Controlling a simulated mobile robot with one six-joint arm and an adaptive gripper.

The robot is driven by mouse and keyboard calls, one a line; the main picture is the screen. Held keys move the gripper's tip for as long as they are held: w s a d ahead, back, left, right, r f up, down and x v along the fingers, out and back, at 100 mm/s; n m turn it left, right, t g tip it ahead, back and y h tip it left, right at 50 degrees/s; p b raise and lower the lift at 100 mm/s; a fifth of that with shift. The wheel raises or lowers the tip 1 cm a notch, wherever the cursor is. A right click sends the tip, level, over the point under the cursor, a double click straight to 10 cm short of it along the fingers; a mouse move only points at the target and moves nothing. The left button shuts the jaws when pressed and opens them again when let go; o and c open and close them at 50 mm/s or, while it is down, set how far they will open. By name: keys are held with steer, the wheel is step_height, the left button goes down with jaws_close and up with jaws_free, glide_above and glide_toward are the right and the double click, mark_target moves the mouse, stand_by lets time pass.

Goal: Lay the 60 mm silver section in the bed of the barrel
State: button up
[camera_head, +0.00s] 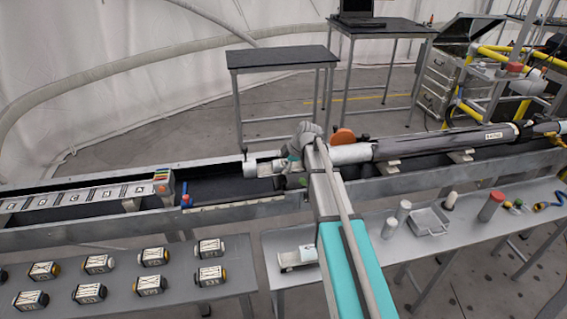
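The barrel (420,143) is a long grey tube lying in the right half of the metal trough, with a pale end piece (350,154) at its left end. My gripper (290,167) is over the trough, left of that end piece, and partly hidden by my arm. A short silver-white piece (264,169) shows in the trough just left of my gripper; I cannot tell whether the fingers touch it. Small silver cylinders (404,210) (390,228) stand on the right bench. I cannot tell which piece is the 60 mm section. My fingertips are too small to read.
The trough wall (240,211) runs across the view. An orange-brown disc (343,136) stands behind the barrel's end. A pale piece in a cradle (297,258), a metal tray (428,221) and a red-topped cylinder (491,207) are on the right bench. Several labelled blocks (151,285) cover the left bench.

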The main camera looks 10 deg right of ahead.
steer(key=shift+s, duration=0.1)
stand_by(0.5)
steer(key=shift+w+r+p, duration=0.4)
steer(key=shift+r+p, duration=0.05)
steer(key=shift+p, duration=0.45)
step_height(320, 180, up, 7)
steer(key=p, duration=0.7)
steer(key=shift+s+r, duration=0.1)
steer(key=shift+d+r+p, duration=0.1)
steer(key=shift+r+p, duration=0.7)
steer(key=shift+p, duration=0.1)
